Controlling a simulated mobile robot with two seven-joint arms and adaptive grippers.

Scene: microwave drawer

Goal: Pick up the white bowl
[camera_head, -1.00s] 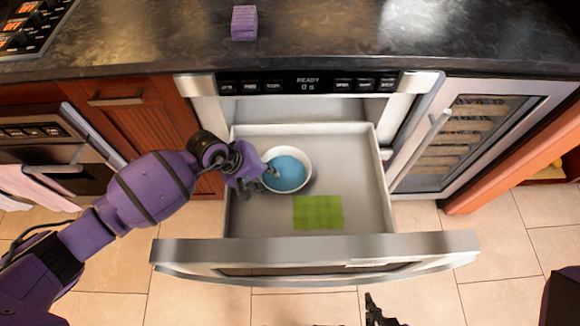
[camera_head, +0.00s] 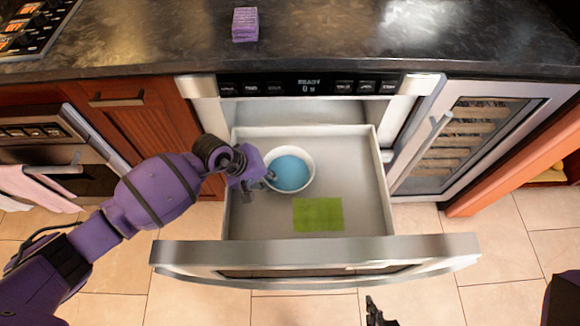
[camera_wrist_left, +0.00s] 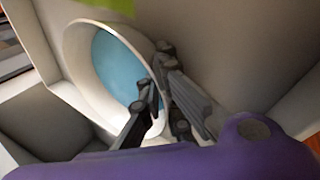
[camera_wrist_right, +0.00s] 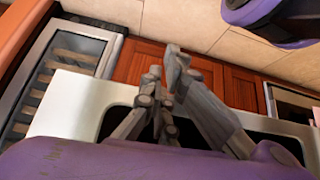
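The white bowl (camera_head: 311,166) with a light blue inside stands in the open drawer (camera_head: 355,185), toward its left side. My left gripper (camera_head: 269,176) is at the bowl's left rim. In the left wrist view the bowl (camera_wrist_left: 80,62) is partly hidden by the left fingers (camera_wrist_left: 158,82), which are close together with the rim between them, one inside the bowl and one outside. They look shut on the rim. My right gripper (camera_wrist_right: 164,68) is empty, its fingertips drawn together; it shows partly at the bottom edge of the head view (camera_head: 373,312), away from the bowl.
A green flat square (camera_head: 318,214) lies on the drawer floor in front of the bowl. The drawer's front panel (camera_head: 320,254) and side walls surround the bowl. The drawer's right side is clear.

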